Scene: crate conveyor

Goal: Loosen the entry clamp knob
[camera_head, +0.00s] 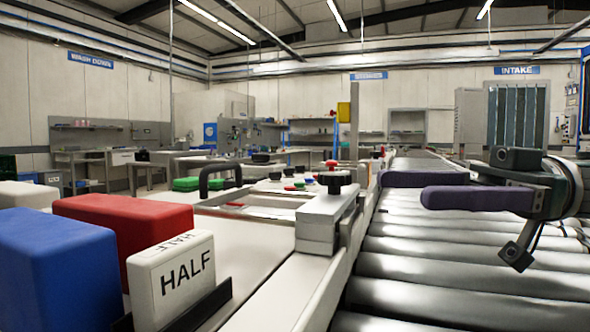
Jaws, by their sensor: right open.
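My right gripper (406,188) comes in from the right above the rollers. Its two purple fingers point left towards the knob and are apart, with nothing between them. The nearer fingertip is clear of the knob in the picture. The depth gap between them is hard to judge. My left gripper does not show.
A roller conveyor (440,275) fills the right side. On the bench are a blue block (55,270), a red block (125,225), a white "HALF" block (172,280) and a black handle (220,168).

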